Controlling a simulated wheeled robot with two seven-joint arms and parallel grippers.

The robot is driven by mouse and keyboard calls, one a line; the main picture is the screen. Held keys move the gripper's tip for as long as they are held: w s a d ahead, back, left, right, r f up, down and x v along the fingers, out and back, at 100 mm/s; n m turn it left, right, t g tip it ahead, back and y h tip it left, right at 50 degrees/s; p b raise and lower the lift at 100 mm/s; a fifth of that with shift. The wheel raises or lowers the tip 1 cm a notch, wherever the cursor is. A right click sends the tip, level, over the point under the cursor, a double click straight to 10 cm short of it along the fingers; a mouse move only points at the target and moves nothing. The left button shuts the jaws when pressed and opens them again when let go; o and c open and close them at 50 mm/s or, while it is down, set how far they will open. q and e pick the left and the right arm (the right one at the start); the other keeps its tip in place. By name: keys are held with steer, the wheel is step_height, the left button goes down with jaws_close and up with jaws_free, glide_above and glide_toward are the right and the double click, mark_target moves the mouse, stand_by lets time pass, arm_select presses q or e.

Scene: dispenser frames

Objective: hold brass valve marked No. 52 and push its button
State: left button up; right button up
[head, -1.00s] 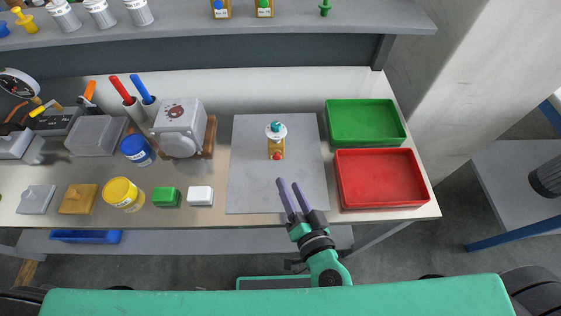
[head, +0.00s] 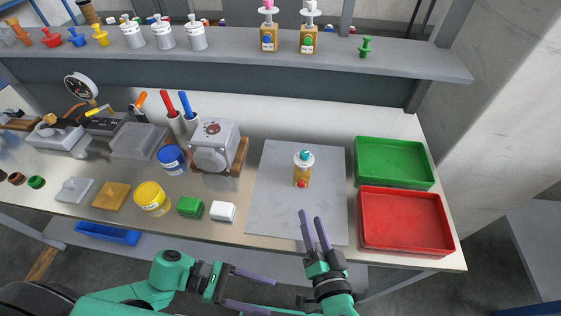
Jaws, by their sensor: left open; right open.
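A brass valve (head: 302,176) stands upright on the grey mat (head: 270,215), with a teal knob, a white disc and a red button low on its front. No number is readable on it. Two more brass valves stand on the shelf, one with a pink top and blue button (head: 268,38), one with a white top and green button (head: 308,40); their labels are too small to read. My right gripper (head: 310,217) is open and empty, in front of the mat valve and apart from it. My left gripper (head: 272,293) is open and empty, before the table's front edge.
Green (head: 433,184) and red (head: 452,247) trays lie right of the mat. A grey-white device (head: 214,145), a white box (head: 222,211), a green box (head: 190,207) and yellow (head: 151,197) and blue (head: 171,158) jars stand left. The mat around the valve is clear.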

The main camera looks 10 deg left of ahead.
mark_target(308, 152)
arm_select(q)
steer(key=w+d+r+t+h, duration=0.35)
steer(key=w+r+t, duration=0.35)
steer(key=w+r, duration=0.95)
steer(key=w+n+t+y, duration=0.1)
steer(key=w+n+t, duration=0.1)
steer(key=w, duration=0.1)
steer(key=w+f+n+t+y, duration=0.1)
steer(key=w+n+t+y, duration=0.1)
steer(key=w, duration=0.1)
steer(key=w+f+n+t+y, duration=0.1)
steer(key=w+n+t+y, duration=0.1)
steer(key=w+n, duration=0.1)
steer(key=shift+w+d+f, duration=0.1)
steer(key=shift+w, duration=0.5)
steer(key=shift+w+d+f+n+t+y, duration=0.1)
steer(key=shift+w+n+t+y, duration=0.15)
steer(key=shift+w+n+t, duration=0.15)
arm_select(e)
steer(key=shift+d, duration=0.1)
arm_select(q)
steer(key=x, duration=0.7)
steer(key=shift+f, duration=0.1)
arm_select(e)
steer(key=shift+w, duration=0.1)
arm_select(q)
steer(key=shift+c, duration=1.2)
jaws_close()
